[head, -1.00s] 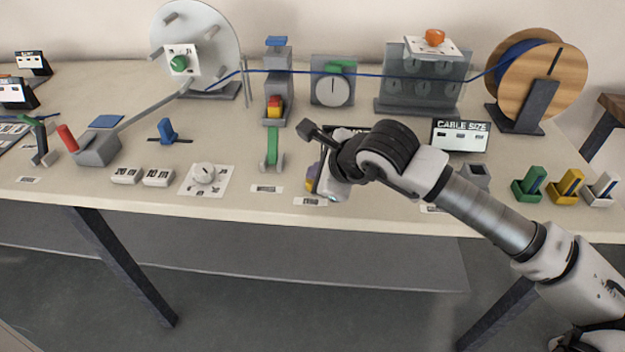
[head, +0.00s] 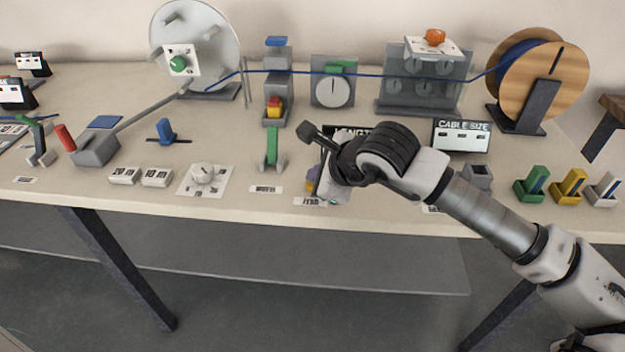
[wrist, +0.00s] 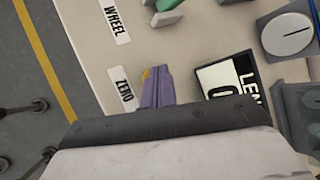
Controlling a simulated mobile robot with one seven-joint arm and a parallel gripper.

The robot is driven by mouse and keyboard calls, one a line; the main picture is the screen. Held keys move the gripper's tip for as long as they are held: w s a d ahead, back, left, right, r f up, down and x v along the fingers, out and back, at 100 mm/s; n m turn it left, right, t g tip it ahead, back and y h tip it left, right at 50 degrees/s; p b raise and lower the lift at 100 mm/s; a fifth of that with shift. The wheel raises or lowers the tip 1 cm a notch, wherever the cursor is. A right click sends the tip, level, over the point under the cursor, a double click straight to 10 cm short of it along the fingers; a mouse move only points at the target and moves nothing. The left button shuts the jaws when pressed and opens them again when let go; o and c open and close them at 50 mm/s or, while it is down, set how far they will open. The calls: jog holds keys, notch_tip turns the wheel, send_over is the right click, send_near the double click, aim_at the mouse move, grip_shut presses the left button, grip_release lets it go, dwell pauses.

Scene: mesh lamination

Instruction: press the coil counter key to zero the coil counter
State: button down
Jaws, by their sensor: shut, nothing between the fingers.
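A small purple key (wrist: 158,88) with a yellow patch stands behind the ZERO label (wrist: 123,88) in the wrist view. In the head view only a bit of the purple key (head: 312,180) shows, at the left side of my gripper. The coil counter display (wrist: 228,82), a dark box with a LENGTH heading and a white panel, stands beside the key; my gripper covers part of its reading. My gripper (head: 334,196) is shut and empty, low over the table's front by the key. Its fingertips are hidden, so I cannot tell whether they touch the key.
A green lever (head: 272,147) stands left of the key. A round dial (head: 332,90) and a grey roller stand (head: 424,97) are behind. A CABLE SIZE display (head: 461,136) is at the right. The table's front edge (head: 250,217) lies close by.

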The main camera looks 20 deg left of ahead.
jog(key=shift+r, duration=0.9)
jog(key=shift+r, duration=0.1)
jog(key=shift+r+p, duration=0.95)
jog(key=shift+r, duration=1.5)
